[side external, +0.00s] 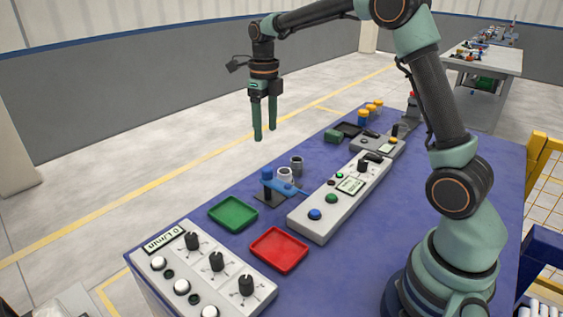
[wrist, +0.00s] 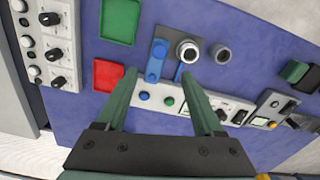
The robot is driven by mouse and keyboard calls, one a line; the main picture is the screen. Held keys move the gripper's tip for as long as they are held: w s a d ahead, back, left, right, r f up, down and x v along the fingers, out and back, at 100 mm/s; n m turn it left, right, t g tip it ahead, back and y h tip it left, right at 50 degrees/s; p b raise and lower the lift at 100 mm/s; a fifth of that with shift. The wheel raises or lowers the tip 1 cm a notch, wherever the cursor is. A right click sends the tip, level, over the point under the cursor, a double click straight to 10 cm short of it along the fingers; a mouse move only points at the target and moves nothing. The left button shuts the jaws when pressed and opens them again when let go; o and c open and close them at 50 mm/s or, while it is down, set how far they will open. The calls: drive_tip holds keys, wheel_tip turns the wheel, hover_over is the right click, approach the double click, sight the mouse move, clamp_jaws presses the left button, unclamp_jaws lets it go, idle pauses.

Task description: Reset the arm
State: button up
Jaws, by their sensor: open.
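My gripper (side external: 265,134) hangs pointing down, high above the far edge of the blue table. It also shows in the wrist view (wrist: 160,80), where its two green fingers stand apart with nothing between them. A light grey pipe piece (side external: 285,174) stands beside a blue clamp-like fixture (side external: 268,176); it also shows in the wrist view (wrist: 187,50). A darker grey pipe piece (side external: 297,165) stands upright just behind it, seen from above in the wrist view (wrist: 220,54). The gripper touches none of these.
A green tray (side external: 233,214) and a red tray (side external: 279,249) lie empty on the table (side external: 350,250). A panel with knobs (side external: 205,272) is at the near left. A long button box (side external: 340,198) runs along the middle. Yellow-topped containers (side external: 371,108) stand at the far end.

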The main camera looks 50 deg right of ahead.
drive_tip(key=s+a+r+n+t, duration=0.25)
drive_tip(key=s+n, duration=0.25)
drive_tip(key=n, duration=0.4)
drive_tip(key=s+a+r+n+t, duration=0.1)
drive_tip(key=s+a+r+n, duration=0.1)
drive_tip(key=s+r+n, duration=0.45)
drive_tip(key=s+a+f+n+t, duration=0.2)
drive_tip(key=s+n, duration=0.5)
drive_tip(key=n, duration=1.1)
wheel_tip(320, 180, down, 2)
drive_tip(key=shift+a+f, duration=0.15)
drive_tip(key=shift+a, duration=0.35)
